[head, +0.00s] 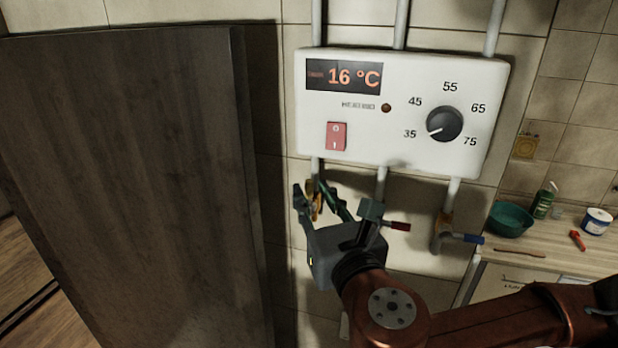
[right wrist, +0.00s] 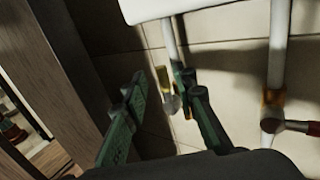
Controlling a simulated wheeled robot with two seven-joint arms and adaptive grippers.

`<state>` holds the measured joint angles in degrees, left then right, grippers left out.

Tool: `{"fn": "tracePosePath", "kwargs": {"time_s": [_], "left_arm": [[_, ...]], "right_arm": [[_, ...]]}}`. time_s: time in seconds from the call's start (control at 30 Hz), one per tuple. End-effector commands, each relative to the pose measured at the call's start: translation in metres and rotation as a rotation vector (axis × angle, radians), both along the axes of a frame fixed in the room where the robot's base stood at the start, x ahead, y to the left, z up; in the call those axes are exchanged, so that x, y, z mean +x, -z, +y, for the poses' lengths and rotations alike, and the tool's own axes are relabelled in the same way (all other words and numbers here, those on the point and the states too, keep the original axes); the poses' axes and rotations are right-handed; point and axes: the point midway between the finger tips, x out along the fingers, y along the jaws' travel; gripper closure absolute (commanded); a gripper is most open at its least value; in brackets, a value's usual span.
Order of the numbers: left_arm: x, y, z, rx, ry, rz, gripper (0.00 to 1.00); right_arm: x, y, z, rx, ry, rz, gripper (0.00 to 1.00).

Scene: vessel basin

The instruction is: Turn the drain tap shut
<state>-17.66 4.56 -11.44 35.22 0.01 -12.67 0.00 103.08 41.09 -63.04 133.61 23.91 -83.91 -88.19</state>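A tap with a yellow handle (head: 314,199) is on the left pipe below the white heater box; no label shows that it is the drain tap. My right gripper (head: 315,189) is open in front of it and partly hides it. In the right wrist view the yellow handle (right wrist: 162,76) and a grey metal part below it show between the two open green fingers (right wrist: 164,88), closer to the right finger. I cannot tell whether a finger touches the tap. My left gripper is not in view.
The heater box (head: 400,110) reads 16 °C. A red-handled tap (head: 398,226) and a blue-handled tap (head: 465,238) are to the right. A dark wooden panel (head: 140,180) stands close on the left. A counter (head: 530,240) with a teal bowl (head: 510,219) is at right.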

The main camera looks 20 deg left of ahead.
Motion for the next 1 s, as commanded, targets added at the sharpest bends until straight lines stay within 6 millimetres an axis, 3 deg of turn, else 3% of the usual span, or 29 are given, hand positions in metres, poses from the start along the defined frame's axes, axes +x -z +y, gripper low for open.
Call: {"fn": "tracePosePath", "kwargs": {"time_s": [0.2, 0.43, 0.57, 1.0], "left_arm": [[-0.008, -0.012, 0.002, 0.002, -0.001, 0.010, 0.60], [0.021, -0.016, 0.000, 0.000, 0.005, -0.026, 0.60], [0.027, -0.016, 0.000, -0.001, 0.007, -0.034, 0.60], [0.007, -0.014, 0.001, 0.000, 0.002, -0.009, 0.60]], "right_arm": [[0.024, -0.001, 0.014, 0.000, 0.002, 0.002, 0.74], [0.029, 0.000, 0.018, -0.001, -0.001, -0.001, 0.74], [0.029, 0.001, 0.018, -0.001, 0.000, -0.001, 0.74], [0.029, 0.001, 0.017, 0.000, 0.000, 0.000, 1.00]]}}
